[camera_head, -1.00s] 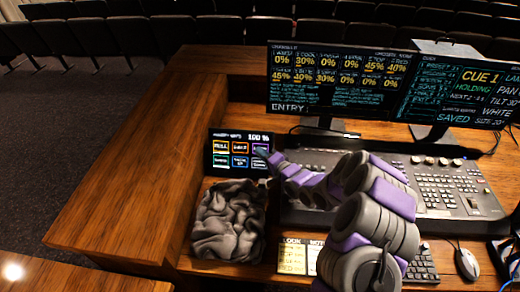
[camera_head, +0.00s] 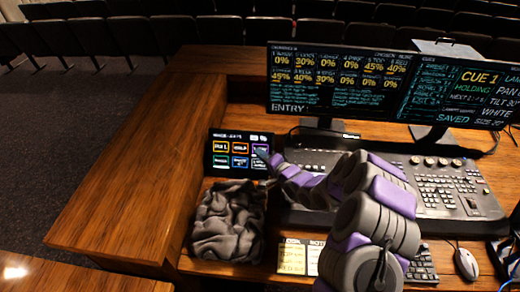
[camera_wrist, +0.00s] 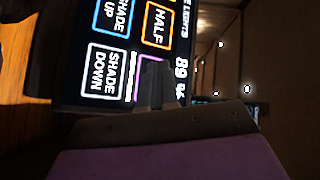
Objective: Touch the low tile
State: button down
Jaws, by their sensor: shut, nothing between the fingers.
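The touch panel (camera_head: 212,161) stands on the desk left of the console, with two rows of outlined tiles. The purple-outlined tile (camera_head: 259,148) is at the top right of its grid; its label is too small to read there. In the wrist view, this tile (camera_wrist: 147,57) is mostly covered by my fingers, so its label is hidden. My gripper (camera_wrist: 152,82) is shut and empty, its tips at the purple tile. I cannot tell for certain whether they touch the glass. In the head view, my gripper (camera_head: 265,154) reaches the panel's right side.
In the wrist view, the orange HALF tile (camera_wrist: 156,26) and white SHADE DOWN tile (camera_wrist: 102,72) lie close to my fingers. Crumpled grey cloth (camera_head: 228,222) lies below the panel. The console (camera_head: 440,185) and monitors (camera_head: 338,80) stand to the right.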

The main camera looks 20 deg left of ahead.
jog(key=shift+s+r, duration=0.1)
jog(key=shift+s, duration=0.1)
jog(key=s, duration=0.1)
jog(key=s+r, duration=0.1)
jog(key=s, duration=0.1)
jog(key=s+d+r+p, duration=0.1)
jog(key=shift+s+r, duration=0.15)
jog(key=shift+r, duration=0.05)
dwell(0.4)
jog(key=shift+d, duration=0.1)
dwell(0.5)
